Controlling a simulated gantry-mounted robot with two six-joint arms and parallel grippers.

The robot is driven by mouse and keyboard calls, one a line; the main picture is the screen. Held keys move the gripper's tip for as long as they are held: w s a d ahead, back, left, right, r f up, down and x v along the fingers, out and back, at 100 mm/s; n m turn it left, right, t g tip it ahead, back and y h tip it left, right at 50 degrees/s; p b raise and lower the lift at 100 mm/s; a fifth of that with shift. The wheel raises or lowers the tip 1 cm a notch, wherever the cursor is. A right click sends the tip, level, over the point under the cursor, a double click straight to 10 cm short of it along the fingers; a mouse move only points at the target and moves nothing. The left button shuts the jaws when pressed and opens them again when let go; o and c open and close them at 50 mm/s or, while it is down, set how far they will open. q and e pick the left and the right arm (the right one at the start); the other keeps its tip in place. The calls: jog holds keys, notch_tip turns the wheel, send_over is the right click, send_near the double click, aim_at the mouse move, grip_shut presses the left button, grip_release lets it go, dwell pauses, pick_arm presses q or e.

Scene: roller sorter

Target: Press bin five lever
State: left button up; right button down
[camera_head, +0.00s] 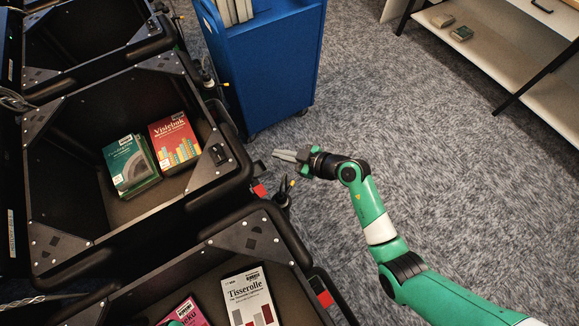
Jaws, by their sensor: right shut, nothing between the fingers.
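My right gripper (284,155) is shut and empty, its grey fingers pointing left just off the right edge of the middle black bin (120,222). A small black lever (284,194) with a yellow tip stands at that bin's right side, near the corner with the front bin. It is just below my right gripper, and a gap shows between them. Another such lever (207,72) stands farther back, beside the blue cart. I cannot read any bin number, so which lever belongs to bin five is not clear.
The middle bin holds a green book (130,165) and a red book (174,142). The front bin (262,240) holds a white book (250,298) and a pink one. A blue cart (270,70) stands behind my right gripper. Carpet is clear to the right, up to a shelf (520,75).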

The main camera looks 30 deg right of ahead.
aim_at(290, 185)
pick_arm(q)
jog(key=shift+r+p, duration=0.45)
jog(key=shift+r, duration=0.4)
pick_arm(e)
jog(key=s+d+f+m+g+h, duration=0.1)
jog(key=s+d+f+g, duration=0.1)
jog(key=s+f, duration=0.4)
notch_tip(290, 185, down, 2)
jog(key=shift+f+m+g+h, duration=0.15)
jog(key=shift+m+g+h, duration=0.2)
jog(key=shift+g, duration=0.55)
jog(key=f+b, duration=0.2)
jog(key=b, duration=0.1)
jog(key=w+a+f+b, duration=0.1)
jog(key=f+b, duration=0.2)
jog(key=w+f+b, duration=0.1)
jog(key=f+b, duration=0.2)
jog(key=shift+w+a, duration=0.15)
jog(key=shift+w, duration=0.1)
pick_arm(q)
notch_tip(290, 185, down, 9)
jog(key=shift+f, duration=0.2)
